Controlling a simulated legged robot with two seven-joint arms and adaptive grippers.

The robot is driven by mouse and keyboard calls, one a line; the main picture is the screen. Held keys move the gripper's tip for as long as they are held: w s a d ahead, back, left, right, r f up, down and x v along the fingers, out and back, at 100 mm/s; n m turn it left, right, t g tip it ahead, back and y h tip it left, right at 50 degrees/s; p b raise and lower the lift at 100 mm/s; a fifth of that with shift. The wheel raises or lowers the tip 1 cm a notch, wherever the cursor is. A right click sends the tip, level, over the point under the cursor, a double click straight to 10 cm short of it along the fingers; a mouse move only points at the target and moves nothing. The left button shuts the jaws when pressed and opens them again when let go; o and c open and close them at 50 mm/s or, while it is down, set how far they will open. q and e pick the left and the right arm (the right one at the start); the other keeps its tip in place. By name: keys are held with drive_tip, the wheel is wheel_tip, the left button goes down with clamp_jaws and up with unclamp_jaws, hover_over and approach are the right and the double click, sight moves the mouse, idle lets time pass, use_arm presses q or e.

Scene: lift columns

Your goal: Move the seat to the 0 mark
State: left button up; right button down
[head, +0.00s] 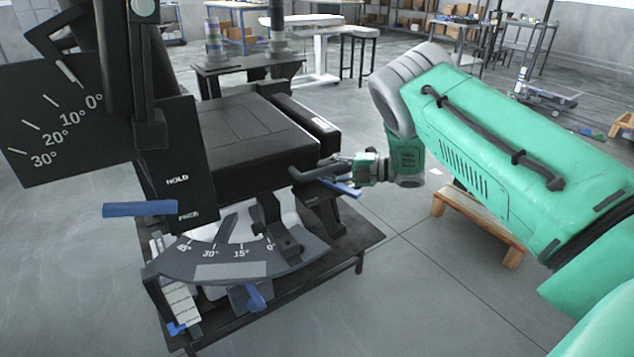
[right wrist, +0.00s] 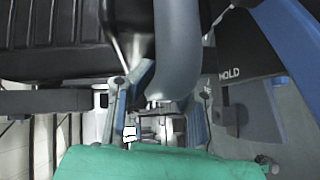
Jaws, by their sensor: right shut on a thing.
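The black padded seat (head: 255,130) stands left of centre in the head view; its ribbed dark edge (right wrist: 60,28) fills the upper left of the right wrist view. Below it is a curved scale plate (head: 230,268) marked 45, 30, 15 and 0. A thin dark wedge (head: 226,229) points down between 30 and 15, and a dark bracket (head: 283,236) stands near the 0. Which one indicates the seat is unclear. My right gripper (head: 338,171) is at the seat's right side, shut on a grey bar handle (right wrist: 178,50). My left gripper is out of view.
A second scale plate (head: 60,125), marked 0° to 30°, is at the left. A black panel (head: 180,165) reads HOLD, with a blue lever (head: 140,209) below. A low wooden stand (head: 480,222) is under my right arm. Open floor lies at the lower right.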

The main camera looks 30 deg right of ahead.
sight(342, 165)
drive_tip(key=shift+w+d+f+n+g+y+b, duration=0.15)
drive_tip(key=shift+d+g+b, duration=0.15)
drive_tip(key=shift+d, duration=0.3)
drive_tip(key=shift+w+d+f+n+g+y+b, duration=0.1)
drive_tip(key=shift+d+f+n+g+y+b, duration=0.15)
drive_tip(key=shift+d, duration=0.35)
drive_tip(key=shift+r, duration=0.15)
drive_tip(key=c, duration=1.5)
unclamp_jaws()
drive_tip(key=shift+c, duration=0.2)
drive_tip(key=shift+o, duration=0.5)
drive_tip(key=shift+d, duration=0.25)
drive_tip(key=shift+s+d+r, duration=0.1)
drive_tip(key=shift+r, duration=0.05)
drive_tip(key=v, duration=1.1)
drive_tip(key=shift+s+d, duration=0.25)
